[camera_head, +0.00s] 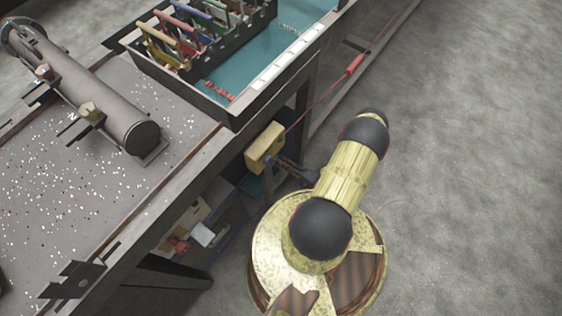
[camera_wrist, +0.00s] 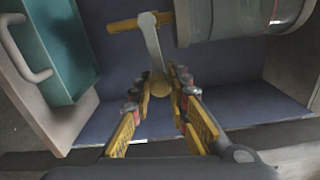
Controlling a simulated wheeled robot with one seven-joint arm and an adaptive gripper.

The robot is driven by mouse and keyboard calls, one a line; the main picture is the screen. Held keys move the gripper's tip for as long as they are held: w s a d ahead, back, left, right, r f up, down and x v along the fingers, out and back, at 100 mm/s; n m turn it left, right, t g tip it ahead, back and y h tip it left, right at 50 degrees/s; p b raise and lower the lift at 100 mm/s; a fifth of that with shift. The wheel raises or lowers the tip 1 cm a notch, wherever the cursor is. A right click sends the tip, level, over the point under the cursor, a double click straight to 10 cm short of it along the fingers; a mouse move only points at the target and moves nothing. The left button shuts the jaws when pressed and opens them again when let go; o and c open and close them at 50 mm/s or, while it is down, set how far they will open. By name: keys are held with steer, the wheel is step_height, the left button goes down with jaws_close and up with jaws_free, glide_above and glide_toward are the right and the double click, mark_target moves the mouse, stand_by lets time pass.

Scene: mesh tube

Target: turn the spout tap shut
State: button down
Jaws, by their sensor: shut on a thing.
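The fingertips hide part of the knob and the lever's lower end. In the head view my gripper (camera_head: 277,160) reaches in at the bench's side, below the top, beside a yellow block (camera_head: 264,146). The tap cannot be made out there.
A grey cylinder (camera_wrist: 240,20) lies close to the tap's right. A teal-lined tray with a handle (camera_wrist: 28,52) is on the left. In the head view a bench (camera_head: 90,185) carries a long tube (camera_head: 85,92) and a tool rack (camera_head: 195,30). The floor at right is clear.

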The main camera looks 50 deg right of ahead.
steer(key=shift+d+f+m, duration=0.15)
steer(key=shift+f+m, duration=0.1)
steer(key=shift+m, duration=0.25)
